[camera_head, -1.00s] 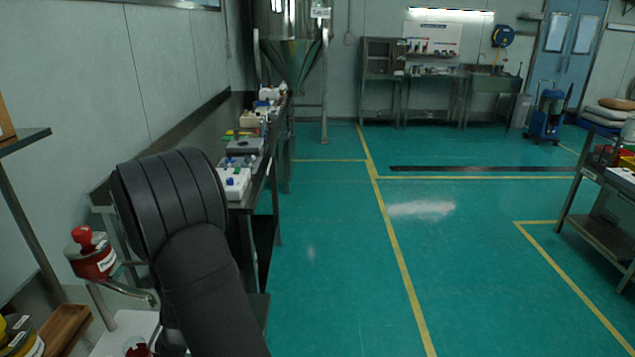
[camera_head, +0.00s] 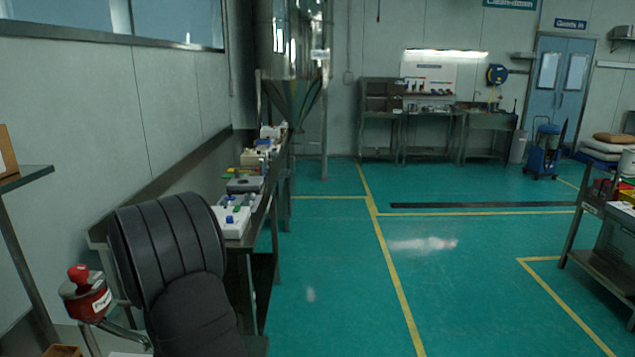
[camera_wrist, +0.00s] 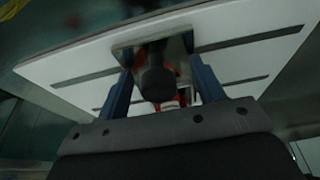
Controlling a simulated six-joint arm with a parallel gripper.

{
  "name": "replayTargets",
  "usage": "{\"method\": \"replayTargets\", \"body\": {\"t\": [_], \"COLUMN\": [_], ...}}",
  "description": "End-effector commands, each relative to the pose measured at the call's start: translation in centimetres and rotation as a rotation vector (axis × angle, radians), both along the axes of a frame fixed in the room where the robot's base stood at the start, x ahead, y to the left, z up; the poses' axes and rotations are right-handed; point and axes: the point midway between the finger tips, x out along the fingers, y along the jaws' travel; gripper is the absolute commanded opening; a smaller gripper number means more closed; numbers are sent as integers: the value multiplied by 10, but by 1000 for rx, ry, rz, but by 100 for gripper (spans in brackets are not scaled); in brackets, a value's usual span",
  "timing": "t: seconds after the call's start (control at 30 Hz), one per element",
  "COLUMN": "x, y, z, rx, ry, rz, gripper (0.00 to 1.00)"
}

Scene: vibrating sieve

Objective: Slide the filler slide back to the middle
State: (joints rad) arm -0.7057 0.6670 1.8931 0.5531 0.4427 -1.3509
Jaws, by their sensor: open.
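In the wrist view, a dark round knob (camera_wrist: 157,82) stands out from a small grey plate (camera_wrist: 122,52) on a white panel (camera_wrist: 75,62) with dark slots. It looks like the handle of the filler slide, though the whole slide cannot be made out. My gripper (camera_wrist: 162,72) is open, with one blue finger on each side of the knob. Whether the fingers touch it cannot be told. Something red and white shows behind the knob between the fingers. In the head view my dark arm fills the lower left, and neither gripper nor slide shows.
In the head view, a red canister with a red knob (camera_head: 78,273) stands left of my arm. A bench with white boxes (camera_head: 232,222) runs along the left wall toward a steel hopper (camera_head: 290,60).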

Motion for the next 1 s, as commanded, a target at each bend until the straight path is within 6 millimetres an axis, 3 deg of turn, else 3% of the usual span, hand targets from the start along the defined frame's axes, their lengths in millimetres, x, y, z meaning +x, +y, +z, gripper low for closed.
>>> {"method": "replayTargets", "body": {"t": [0.03, 0.17, 0.2, 0.47, 1.0], "x": [0, 0, 0, 0, 0], "y": [0, 0, 0, -1, -17], "z": [0, 0, 0, 4, 55], "rx": [0, 0, 0, 1, 2], "ry": [0, 0, 0, 0, -1], "rz": [0, 0, 0, 0, 1], "gripper": [72, 98, 100, 100, 100]}}
